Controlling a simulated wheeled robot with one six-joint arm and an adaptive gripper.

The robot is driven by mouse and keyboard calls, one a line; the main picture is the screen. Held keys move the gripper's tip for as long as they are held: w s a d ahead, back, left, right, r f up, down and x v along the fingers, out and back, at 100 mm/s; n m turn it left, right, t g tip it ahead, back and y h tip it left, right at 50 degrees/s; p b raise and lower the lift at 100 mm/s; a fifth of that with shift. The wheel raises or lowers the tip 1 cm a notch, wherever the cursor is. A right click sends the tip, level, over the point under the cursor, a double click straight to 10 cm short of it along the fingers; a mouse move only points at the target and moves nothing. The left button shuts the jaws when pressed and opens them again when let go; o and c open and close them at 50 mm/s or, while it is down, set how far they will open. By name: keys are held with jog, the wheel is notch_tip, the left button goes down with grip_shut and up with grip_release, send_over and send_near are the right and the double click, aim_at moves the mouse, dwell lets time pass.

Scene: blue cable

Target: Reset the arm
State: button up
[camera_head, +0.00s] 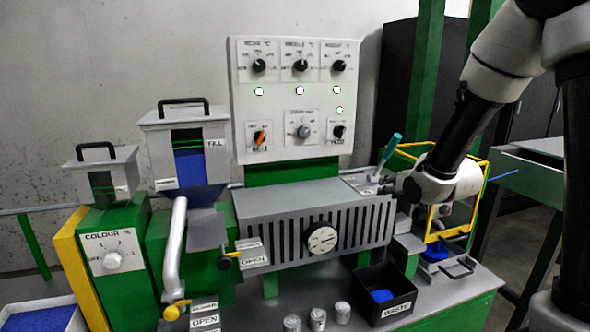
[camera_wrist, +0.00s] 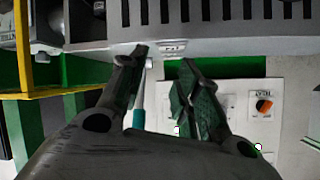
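My arm comes in from the upper right in the head view, its wrist bent down beside the right end of the grey slotted housing (camera_head: 310,230). My gripper (camera_head: 400,188) is small and partly hidden there, close to a lever with a teal handle (camera_head: 390,148). In the wrist view my gripper (camera_wrist: 165,58) has its two dark fingers spread apart. The teal handle (camera_wrist: 138,112) shows beside the left finger. I see nothing clamped between the fingers, and I cannot tell whether a finger touches the handle.
A white control panel (camera_head: 295,105) with knobs stands behind the housing. A black waste bin (camera_head: 400,312) holding something blue sits in front. A yellow frame (camera_head: 480,190) stands close on the right of my wrist. Two lidded hoppers (camera_head: 185,120) are at left; several metal cylinders (camera_head: 318,318) stand in front.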

jog(key=s+d+f+g+h, duration=0.1)
jog(key=s+d+g, duration=0.15)
jog(key=s, duration=0.35)
jog(key=s+d+n+g+h, duration=0.1)
jog(key=s+d+g, duration=0.15)
jog(key=s, duration=0.35)
jog(key=s+d+f+g+h, duration=0.1)
jog(key=s+d+g, duration=0.15)
jog(key=s, duration=0.35)
jog(key=s+r, duration=0.5)
jog(key=s, duration=0.3)
jog(key=s+d+r, duration=0.1)
jog(key=s+r, duration=0.4)
jog(key=s, duration=0.3)
jog(key=shift+d+r, duration=0.25)
jog(key=shift+d, duration=0.05)
